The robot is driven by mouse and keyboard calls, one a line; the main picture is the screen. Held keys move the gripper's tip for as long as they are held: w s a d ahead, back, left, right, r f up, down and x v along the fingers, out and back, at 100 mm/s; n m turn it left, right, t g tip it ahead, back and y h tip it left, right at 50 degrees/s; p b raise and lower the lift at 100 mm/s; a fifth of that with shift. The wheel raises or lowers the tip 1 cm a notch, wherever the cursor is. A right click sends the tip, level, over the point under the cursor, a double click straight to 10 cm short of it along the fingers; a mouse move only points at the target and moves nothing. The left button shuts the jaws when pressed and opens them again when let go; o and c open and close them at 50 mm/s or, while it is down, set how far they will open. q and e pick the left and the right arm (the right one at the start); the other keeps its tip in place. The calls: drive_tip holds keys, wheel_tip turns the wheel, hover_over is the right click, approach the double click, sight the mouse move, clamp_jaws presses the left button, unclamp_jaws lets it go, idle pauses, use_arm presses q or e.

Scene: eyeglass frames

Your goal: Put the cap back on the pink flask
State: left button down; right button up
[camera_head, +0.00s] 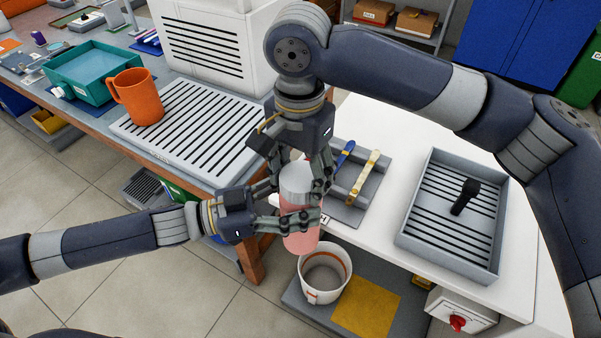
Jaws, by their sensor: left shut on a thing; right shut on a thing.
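The pink flask (302,241) is upright in the air, in front of the gap between the two work surfaces. My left gripper (302,220) comes in from the left and is shut around the flask's body. The grey cap (298,178) is at the top of the flask, in line with it. My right gripper (297,184) comes down from above and is shut on the cap. The fingers hide the join, so I cannot tell whether the cap is seated or screwed down.
An orange mug (138,97) stands on a slatted board (196,133) at the left, near a teal tray (79,75). A grey tray (410,235) with a black object (465,196) lies on the white table. A white bucket (325,274) stands below the flask.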

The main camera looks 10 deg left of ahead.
drive_tip(key=m, duration=0.5)
drive_tip(key=shift+a+m, duration=0.1)
drive_tip(key=shift+m, duration=0.2)
drive_tip(key=m, duration=0.5)
drive_tip(key=shift+w+m, duration=0.1)
drive_tip(key=shift+m, duration=0.2)
drive_tip(key=o, duration=1)
drive_tip(key=shift+c, duration=0.2)
drive_tip(key=shift+r, duration=2.25)
